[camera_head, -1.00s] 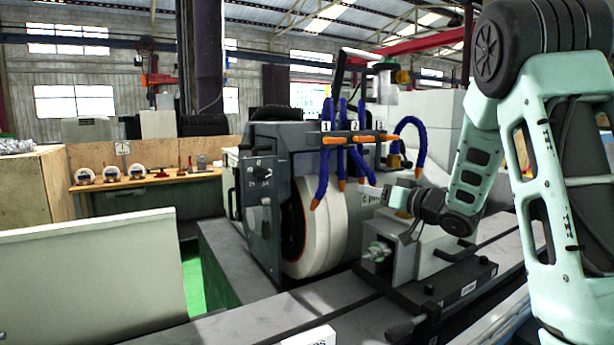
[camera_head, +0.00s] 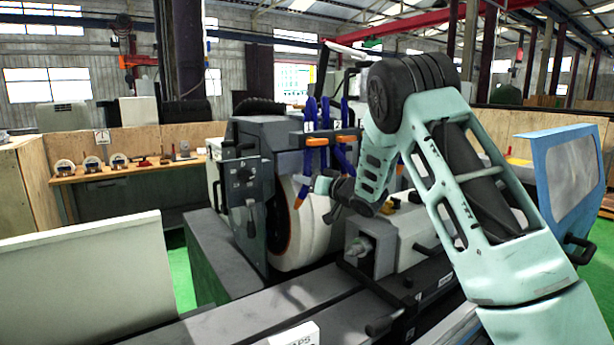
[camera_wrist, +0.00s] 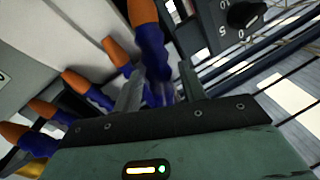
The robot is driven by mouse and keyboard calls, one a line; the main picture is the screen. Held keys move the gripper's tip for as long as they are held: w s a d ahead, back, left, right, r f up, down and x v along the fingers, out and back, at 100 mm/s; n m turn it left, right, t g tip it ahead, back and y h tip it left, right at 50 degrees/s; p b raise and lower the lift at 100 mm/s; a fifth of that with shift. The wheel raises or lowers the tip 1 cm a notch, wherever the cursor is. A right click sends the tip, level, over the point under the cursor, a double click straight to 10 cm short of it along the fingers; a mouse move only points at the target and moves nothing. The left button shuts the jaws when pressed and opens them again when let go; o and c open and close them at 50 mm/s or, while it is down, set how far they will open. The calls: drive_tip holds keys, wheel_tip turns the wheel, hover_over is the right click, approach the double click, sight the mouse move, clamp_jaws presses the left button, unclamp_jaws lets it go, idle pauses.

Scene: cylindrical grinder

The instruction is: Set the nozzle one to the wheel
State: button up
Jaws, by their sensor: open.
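Nozzle one, the leftmost blue hose (camera_head: 309,160) with an orange tip, hangs from the manifold in front of the pale grinding wheel (camera_head: 308,238). My gripper (camera_head: 322,186) is just right of its lower end. In the wrist view my gripper (camera_wrist: 160,88) is open, with a blue hose (camera_wrist: 152,50) between or just beyond its fingers. That hose's orange tip (camera_wrist: 142,12) points to the top. Its number is not visible there, and contact with the fingers cannot be told. The wheel's pale side (camera_wrist: 70,35) fills the upper left.
Several other orange-tipped nozzles (camera_wrist: 90,88) lie close to the left finger. A control panel with levers (camera_head: 246,190) stands left of the wheel. The workhead (camera_head: 370,245) sits below my arm. A dial knob (camera_wrist: 243,14) shows at the upper right of the wrist view.

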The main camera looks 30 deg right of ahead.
drive_tip(key=shift+w, duration=0.25)
clamp_jaws()
drive_tip(key=shift+d+f+n+b, duration=0.35)
drive_tip(key=shift+d+n+b, duration=0.2)
drive_tip(key=shift+b, duration=0.55)
drive_tip(key=shift+d+r+n+g+h+b, duration=0.1)
drive_tip(key=shift+d+n+g+h+b, duration=0.2)
drive_tip(key=shift+d+n+b, duration=0.75)
drive_tip(key=shift+a, duration=0.15)
